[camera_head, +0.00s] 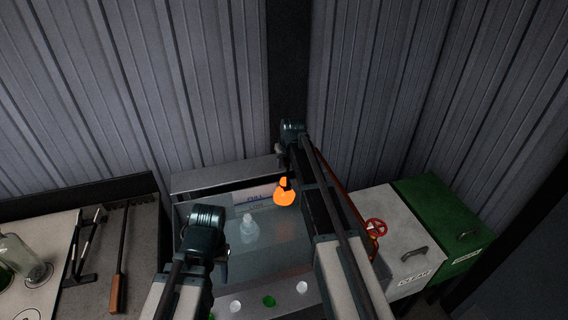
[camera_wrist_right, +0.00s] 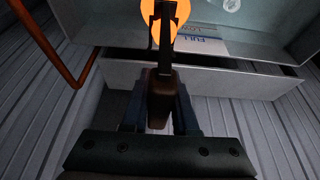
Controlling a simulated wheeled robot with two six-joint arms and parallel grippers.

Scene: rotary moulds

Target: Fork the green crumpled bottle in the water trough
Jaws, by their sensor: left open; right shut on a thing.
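My right gripper (camera_head: 283,150) is shut on the dark handle of a fork (camera_wrist_right: 158,95), which also shows in the right wrist view between its fingers (camera_wrist_right: 160,115). The fork's prongs are at a glowing orange rounded piece (camera_head: 284,194), also in the right wrist view (camera_wrist_right: 163,28). It hangs over the far right part of the water trough (camera_head: 272,240); I cannot tell whether it touches the water. No green crumpled bottle is plain to see; the orange glow hides the piece's own colour. My left gripper (camera_head: 212,240) is open, above the trough's left side, its fingertips mostly hidden.
A pale clear bottle (camera_head: 248,230) is in the trough. A FULL/LOW label (camera_head: 256,199) is on its back wall. Left, tools (camera_head: 118,275) and glass bottles (camera_head: 22,258) lie on a bench.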

